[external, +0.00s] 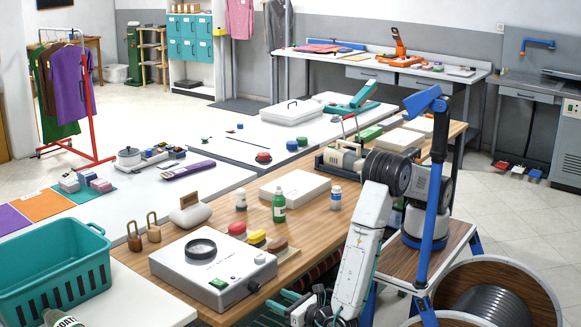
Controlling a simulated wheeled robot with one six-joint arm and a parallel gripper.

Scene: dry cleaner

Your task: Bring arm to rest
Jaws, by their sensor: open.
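My arm (359,262) shows at the right of the external view, mounted on a small wood-topped stand (452,248). It reaches over and bends down at the front edge of the long wooden table (345,222). My gripper (283,303) is at the bottom of the picture, low beside that edge, with its teal fingers pointing left. It is open, and I see nothing between the fingers. The lower part of the gripper is cut off by the picture's bottom edge.
Near the gripper on the table are a white box device (213,272), several coloured round pads (257,238), a green bottle (279,206) and a white case (295,187). A blue upright post (437,190) stands close to my arm. A teal basket (52,268) is at left.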

